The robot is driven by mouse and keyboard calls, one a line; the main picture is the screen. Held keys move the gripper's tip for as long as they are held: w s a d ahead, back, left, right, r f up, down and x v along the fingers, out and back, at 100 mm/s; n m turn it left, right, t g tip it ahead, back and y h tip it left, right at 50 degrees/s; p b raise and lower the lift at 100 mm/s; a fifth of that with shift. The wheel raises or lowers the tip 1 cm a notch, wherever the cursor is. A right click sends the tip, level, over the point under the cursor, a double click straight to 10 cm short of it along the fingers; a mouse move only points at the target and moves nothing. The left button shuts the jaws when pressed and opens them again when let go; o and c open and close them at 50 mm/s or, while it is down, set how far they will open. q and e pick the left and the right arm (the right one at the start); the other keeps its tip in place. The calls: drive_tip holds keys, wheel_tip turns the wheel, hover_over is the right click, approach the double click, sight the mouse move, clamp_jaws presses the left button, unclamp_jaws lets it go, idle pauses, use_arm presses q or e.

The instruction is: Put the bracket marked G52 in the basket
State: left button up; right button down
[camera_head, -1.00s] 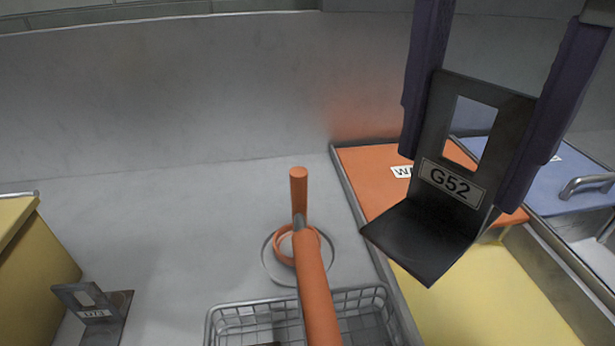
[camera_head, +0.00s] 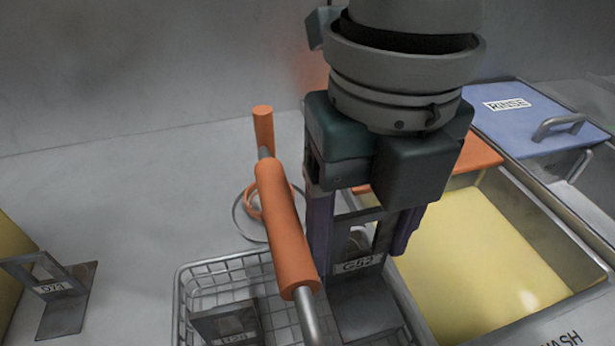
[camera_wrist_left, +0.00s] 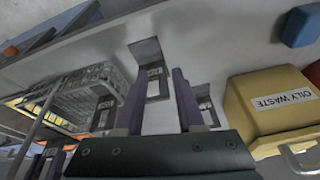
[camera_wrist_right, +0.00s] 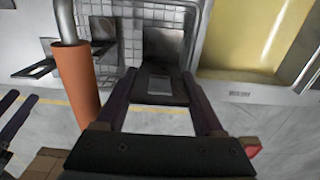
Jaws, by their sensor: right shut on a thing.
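The dark bracket marked G52 (camera_head: 365,308) hangs upright from my right gripper (camera_head: 362,240), which is shut on its windowed plate. It is over the right part of the wire basket (camera_head: 180,290), right of the orange-gripped bar; how far its foot is above the basket floor I cannot tell. The right wrist view shows the bracket (camera_wrist_right: 162,45) between the fingers, with basket mesh (camera_wrist_right: 115,12) behind. Another bracket (camera_head: 225,325) lies in the basket, its label unclear. My left gripper (camera_wrist_left: 160,75) is open and empty, above the counter; it is outside the head view.
The bar with orange grip (camera_head: 285,225) rises over the basket, close to my right gripper. A yellow wash basin (camera_head: 470,270) and blue RINSE lid (camera_head: 525,115) are at right. An OILY WASTE bin (camera_wrist_left: 270,105) shows in the left wrist view.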

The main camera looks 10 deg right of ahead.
sight(353, 279)
wheel_tip(353, 279, down, 5)
drive_tip(key=shift+f, duration=0.1)
wheel_tip(353, 279, down, 4)
drive_tip(key=shift+r+b, duration=0.15)
drive_tip(key=shift+b, duration=0.4)
drive_tip(key=shift+f, duration=0.3)
drive_tip(key=shift+c, duration=1.4)
unclamp_jaws()
drive_tip(key=shift+r, duration=0.1)
